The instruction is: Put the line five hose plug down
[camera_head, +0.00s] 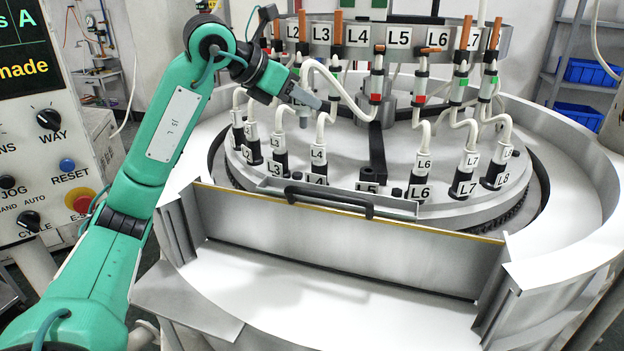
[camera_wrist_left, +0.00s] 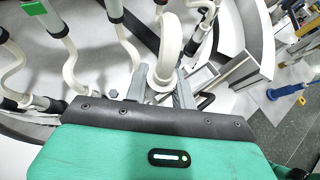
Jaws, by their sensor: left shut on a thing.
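My left gripper (camera_head: 308,98) is over the left part of the round plate, shut on the line five hose plug, which is mostly hidden by the fingers. Its white hose (camera_head: 335,82) loops up and back to the hanging valve under the L5 sign (camera_head: 399,37). In the left wrist view the hose (camera_wrist_left: 170,42) arches down between the fingers of the gripper (camera_wrist_left: 159,92). The L5 place (camera_head: 370,187) at the plate's front holds no upright plug; a black bar (camera_head: 377,150) runs behind it. My right gripper is not in view.
Seated plugs L4 (camera_head: 318,154) and L3 (camera_head: 277,142) stand left of the L5 place, L6 (camera_head: 423,163) and L7 (camera_head: 470,161) right. A low front panel (camera_head: 350,248) with a black handle (camera_head: 328,200) stands before the plate. Hoses hang close around the gripper.

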